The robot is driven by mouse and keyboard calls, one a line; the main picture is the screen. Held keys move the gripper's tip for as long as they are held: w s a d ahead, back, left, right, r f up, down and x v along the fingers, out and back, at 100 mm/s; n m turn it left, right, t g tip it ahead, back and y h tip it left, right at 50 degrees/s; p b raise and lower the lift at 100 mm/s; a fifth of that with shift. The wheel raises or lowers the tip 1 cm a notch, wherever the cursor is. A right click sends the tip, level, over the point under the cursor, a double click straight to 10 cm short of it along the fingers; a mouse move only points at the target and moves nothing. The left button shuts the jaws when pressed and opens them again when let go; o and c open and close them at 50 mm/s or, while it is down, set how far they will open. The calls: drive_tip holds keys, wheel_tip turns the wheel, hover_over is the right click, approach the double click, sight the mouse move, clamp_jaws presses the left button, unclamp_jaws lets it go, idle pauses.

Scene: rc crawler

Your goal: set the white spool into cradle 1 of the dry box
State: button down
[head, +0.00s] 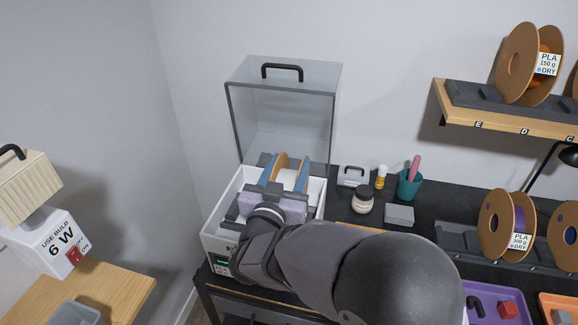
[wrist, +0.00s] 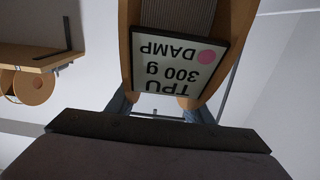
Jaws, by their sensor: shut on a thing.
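The white spool (head: 288,179) has tan flanges and pale filament. It is over or inside the open white dry box (head: 318,200), and I cannot tell whether it touches a cradle. In the wrist view the spool (wrist: 242,35) shows a label reading TPU 300 g DAMP. My gripper (head: 286,170) is shut on the spool, with a blue finger outside each flange. The fingers show only partly in the wrist view, below the label. My gripper and arm hide much of the box's inside, and no cradle number is readable.
The clear lid (head: 285,105) stands open behind the box. Other spools sit on the shelf (head: 510,119) and a lower rack (head: 455,242). A lamp-like box (head: 50,243) stands left.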

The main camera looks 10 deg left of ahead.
drive_tip(key=shift+f, duration=0.2)
drive_tip(key=c, duration=0.9)
unclamp_jaws()
drive_tip(key=shift+c, duration=0.2)
drive_tip(key=shift+o, duration=0.2)
drive_tip(key=shift+r+p, duration=0.3)
drive_tip(key=shift+r, duration=0.2)
drive_tip(key=s+b, duration=0.4)
drive_tip(key=s, duration=0.8)
drive_tip(key=shift+f, duration=0.15)
